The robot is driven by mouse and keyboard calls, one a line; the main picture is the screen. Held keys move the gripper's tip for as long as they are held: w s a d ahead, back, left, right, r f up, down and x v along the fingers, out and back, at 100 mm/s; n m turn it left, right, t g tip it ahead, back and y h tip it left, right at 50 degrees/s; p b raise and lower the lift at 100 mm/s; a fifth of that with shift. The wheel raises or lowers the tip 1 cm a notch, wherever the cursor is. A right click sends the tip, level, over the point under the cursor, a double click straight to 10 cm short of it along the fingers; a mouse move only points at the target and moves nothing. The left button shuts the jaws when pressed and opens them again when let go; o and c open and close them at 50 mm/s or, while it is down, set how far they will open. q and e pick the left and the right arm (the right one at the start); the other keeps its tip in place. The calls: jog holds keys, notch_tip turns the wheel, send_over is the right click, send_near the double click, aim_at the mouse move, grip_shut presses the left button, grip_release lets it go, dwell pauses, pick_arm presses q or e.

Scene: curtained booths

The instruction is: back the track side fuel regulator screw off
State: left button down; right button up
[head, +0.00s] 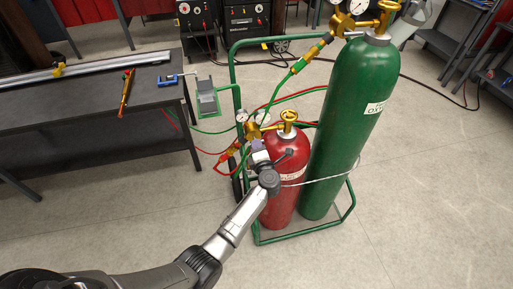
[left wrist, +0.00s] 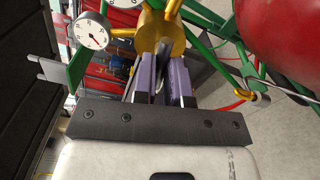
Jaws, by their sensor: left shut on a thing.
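The red fuel cylinder (head: 284,190) stands upright with a brass valve handle (head: 288,117) on top. Its brass regulator (head: 254,130) has small white dial gauges (head: 242,116) and sits at the cylinder's left. My left gripper (head: 259,153) is at the regulator's near side. In the left wrist view its two purple fingers (left wrist: 164,66) reach up to the round brass regulator body (left wrist: 160,34) and are shut on the adjusting screw, which the fingers mostly hide. A white gauge (left wrist: 93,31) shows just left of them. My right gripper is not in view.
A tall green oxygen cylinder (head: 350,120) stands right beside the red one on a green cart (head: 348,211). Red and green hoses (head: 285,85) run around the regulators. A dark workbench (head: 85,105) stands at left. The floor (head: 420,220) at front right is clear.

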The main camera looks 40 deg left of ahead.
pick_arm(q)
jog(key=n+b, duration=0.2)
jog(key=n, duration=0.1)
jog(key=shift+n+b, duration=0.3)
jog(key=shift+b, duration=0.05)
jog(key=shift+f, duration=0.1)
